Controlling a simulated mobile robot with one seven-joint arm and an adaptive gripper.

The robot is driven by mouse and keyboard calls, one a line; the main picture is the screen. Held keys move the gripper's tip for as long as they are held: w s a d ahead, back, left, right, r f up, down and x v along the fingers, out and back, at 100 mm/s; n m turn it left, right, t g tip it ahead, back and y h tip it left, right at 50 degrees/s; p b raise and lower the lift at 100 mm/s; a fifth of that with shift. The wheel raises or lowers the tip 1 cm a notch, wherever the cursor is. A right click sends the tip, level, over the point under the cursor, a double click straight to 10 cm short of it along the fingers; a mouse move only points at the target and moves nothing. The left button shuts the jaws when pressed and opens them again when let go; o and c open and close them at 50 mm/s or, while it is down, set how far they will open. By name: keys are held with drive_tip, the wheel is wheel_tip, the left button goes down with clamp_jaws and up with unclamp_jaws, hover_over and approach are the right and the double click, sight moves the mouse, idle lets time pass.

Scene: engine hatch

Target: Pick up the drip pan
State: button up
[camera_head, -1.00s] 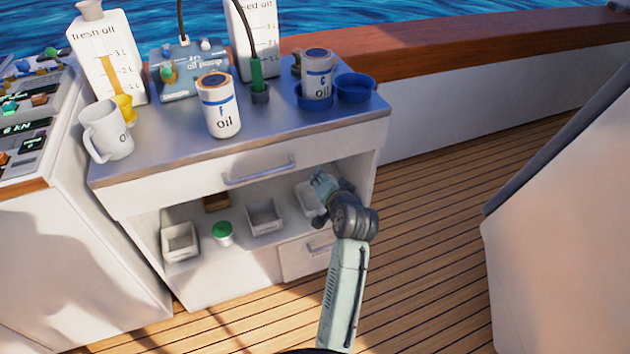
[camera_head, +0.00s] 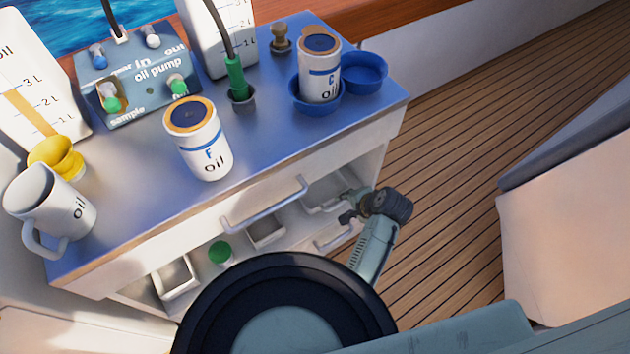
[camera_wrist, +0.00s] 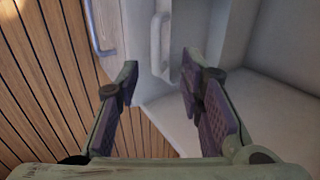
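Nothing in view is labelled as the drip pan. A white tray (camera_head: 322,193) sits at the right end of the cabinet's open shelf. Two round blue pans are on the counter: an empty one (camera_head: 364,72) at the right, and one (camera_head: 316,104) under the C oil filter (camera_head: 320,70). My gripper (camera_head: 347,207) is at the shelf's right opening, close to the white tray. In the wrist view my gripper (camera_wrist: 159,62) is open, its fingers apart on either side of a white edge with a pale handle-like bar (camera_wrist: 158,45). I cannot tell whether they touch it.
The counter also holds an F oil filter (camera_head: 199,140), an oil pump box (camera_head: 138,82), a white jug (camera_head: 52,212) and a yellow funnel (camera_head: 57,158). Other white bins (camera_head: 267,231) share the shelf. A drawer handle (camera_wrist: 101,28) is near my gripper. Deck floor is clear at right.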

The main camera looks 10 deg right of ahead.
sight(338, 205)
drive_tip(key=x, duration=0.4)
drive_tip(key=p+x, duration=0.1)
drive_tip(key=x, duration=0.4)
drive_tip(key=shift+d+f, duration=0.15)
drive_tip(key=shift+f, duration=0.3)
drive_tip(key=shift+c, duration=0.5)
clamp_jaws()
